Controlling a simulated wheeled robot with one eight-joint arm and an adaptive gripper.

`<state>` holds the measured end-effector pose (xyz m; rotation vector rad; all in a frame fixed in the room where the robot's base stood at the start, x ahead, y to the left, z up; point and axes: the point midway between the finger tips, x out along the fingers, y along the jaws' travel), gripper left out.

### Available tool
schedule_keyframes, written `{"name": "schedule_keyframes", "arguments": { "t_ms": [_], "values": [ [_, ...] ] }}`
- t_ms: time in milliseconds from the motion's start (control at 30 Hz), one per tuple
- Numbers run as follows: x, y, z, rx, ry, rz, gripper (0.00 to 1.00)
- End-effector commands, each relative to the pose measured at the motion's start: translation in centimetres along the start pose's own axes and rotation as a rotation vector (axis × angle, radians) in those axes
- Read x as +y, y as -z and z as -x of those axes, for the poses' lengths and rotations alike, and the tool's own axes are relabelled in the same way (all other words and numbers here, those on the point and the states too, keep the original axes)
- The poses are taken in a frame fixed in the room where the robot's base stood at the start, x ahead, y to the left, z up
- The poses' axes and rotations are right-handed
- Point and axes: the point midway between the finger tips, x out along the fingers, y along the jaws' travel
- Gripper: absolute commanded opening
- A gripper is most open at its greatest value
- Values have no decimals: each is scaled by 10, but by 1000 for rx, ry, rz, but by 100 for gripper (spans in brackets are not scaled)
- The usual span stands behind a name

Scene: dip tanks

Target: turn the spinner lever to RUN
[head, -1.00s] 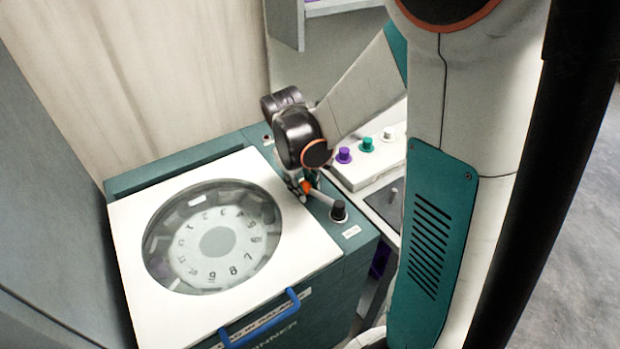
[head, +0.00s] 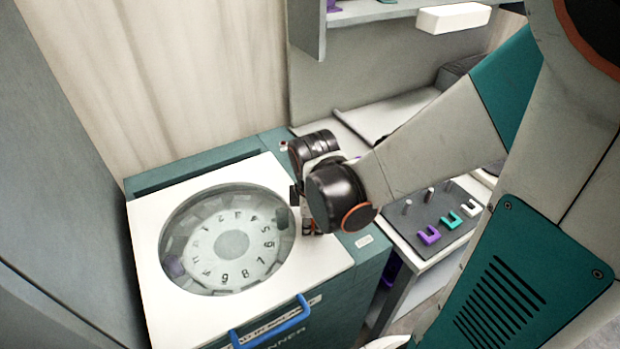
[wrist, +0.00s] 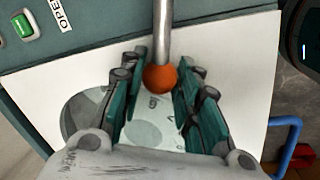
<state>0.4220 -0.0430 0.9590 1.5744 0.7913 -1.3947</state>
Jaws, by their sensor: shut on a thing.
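The spinner (head: 145,215) is a teal machine with a white top and a round window (head: 230,240) over a numbered disc. Its lever (wrist: 163,30) is a metal rod ending in an orange ball knob (wrist: 160,79), seen in the wrist view. My gripper (wrist: 158,84) is shut on the knob, with a dark green finger on each side. In the head view my gripper (head: 306,220) is at the right edge of the white top, and my wrist hides the lever and its pivot. A small white label (head: 364,241) sits beside it; its text is too small to read.
A blue handle (head: 270,322) is on the spinner's front. A green button (wrist: 22,25) by an OPEN label is on the teal rim. To the right, a dark mat (head: 425,215) holds pegs and coloured U-shaped pieces. A grey wall stands close at left.

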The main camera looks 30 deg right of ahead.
Motion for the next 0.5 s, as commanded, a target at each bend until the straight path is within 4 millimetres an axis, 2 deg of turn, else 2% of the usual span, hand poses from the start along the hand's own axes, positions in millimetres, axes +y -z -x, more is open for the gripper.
{"name": "schedule_keyframes", "arguments": {
  "t_ms": [200, 500],
  "values": [
    [-18, -6, 4, 30, -2, 148, 0],
    [-29, -12, 6, 52, -2, 266, 0]
  ]
}}
